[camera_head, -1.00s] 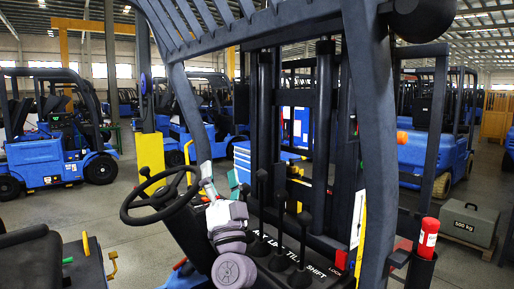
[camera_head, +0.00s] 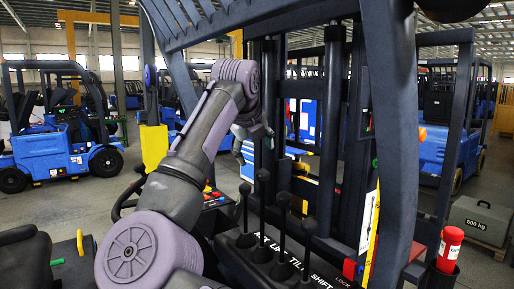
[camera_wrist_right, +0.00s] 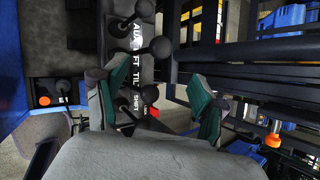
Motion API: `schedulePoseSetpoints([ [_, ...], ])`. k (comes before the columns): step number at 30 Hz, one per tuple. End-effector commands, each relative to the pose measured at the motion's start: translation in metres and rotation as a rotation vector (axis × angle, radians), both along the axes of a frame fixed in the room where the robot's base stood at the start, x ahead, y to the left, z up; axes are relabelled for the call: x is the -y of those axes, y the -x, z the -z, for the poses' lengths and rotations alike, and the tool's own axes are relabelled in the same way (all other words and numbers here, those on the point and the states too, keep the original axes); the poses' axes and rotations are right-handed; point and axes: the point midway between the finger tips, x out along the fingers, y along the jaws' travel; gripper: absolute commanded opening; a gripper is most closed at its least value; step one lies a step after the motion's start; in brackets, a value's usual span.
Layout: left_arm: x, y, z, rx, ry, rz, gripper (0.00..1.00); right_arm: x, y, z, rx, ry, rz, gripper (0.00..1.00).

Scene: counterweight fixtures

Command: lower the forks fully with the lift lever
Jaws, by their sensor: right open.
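The lift lever (camera_head: 263,176) is a black stalk with a round knob, second from the left in the row by the LIFT label. It appears to lean farther toward the mast than its neighbours. In the right wrist view, the knob that seems to be the lift lever's (camera_wrist_right: 160,47) lies beyond the fingertips. My right gripper (camera_head: 253,146) is above the levers, open and empty; its teal-padded fingers (camera_wrist_right: 152,85) show on both sides of the right wrist view. It appears apart from the knobs. My left gripper is out of view. The forks cannot be made out.
The AUX lever (camera_head: 243,189), tilt lever (camera_head: 283,200) and shift lever (camera_head: 310,227) stand close beside it. The dark mast (camera_head: 333,130) and slanted cab pillar (camera_head: 393,130) limit room ahead and right. A steering wheel (camera_head: 126,197) is partly hidden behind my arm.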

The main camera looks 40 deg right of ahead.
Motion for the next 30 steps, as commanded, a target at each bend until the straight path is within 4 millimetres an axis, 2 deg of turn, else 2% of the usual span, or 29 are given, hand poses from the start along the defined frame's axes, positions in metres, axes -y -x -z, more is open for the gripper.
schedulePoseSetpoints([
  [9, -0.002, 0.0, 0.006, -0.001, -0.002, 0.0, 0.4, 0.033, -0.02, 0.047, -0.004, 0.003, 0.007, 0.71],
  [12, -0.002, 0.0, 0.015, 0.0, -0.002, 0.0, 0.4, 0.043, -0.026, 0.063, -0.003, 0.002, 0.008, 0.71],
  [15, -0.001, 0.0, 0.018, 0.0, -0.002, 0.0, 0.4, 0.05, -0.031, 0.072, -0.001, 0.004, 0.008, 0.71],
  [21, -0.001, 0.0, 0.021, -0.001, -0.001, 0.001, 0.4, 0.058, -0.037, 0.082, -0.001, 0.004, 0.006, 0.71],
  [30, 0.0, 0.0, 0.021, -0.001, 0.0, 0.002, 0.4, 0.059, -0.037, 0.083, 0.0, 0.004, 0.007, 0.71],
])
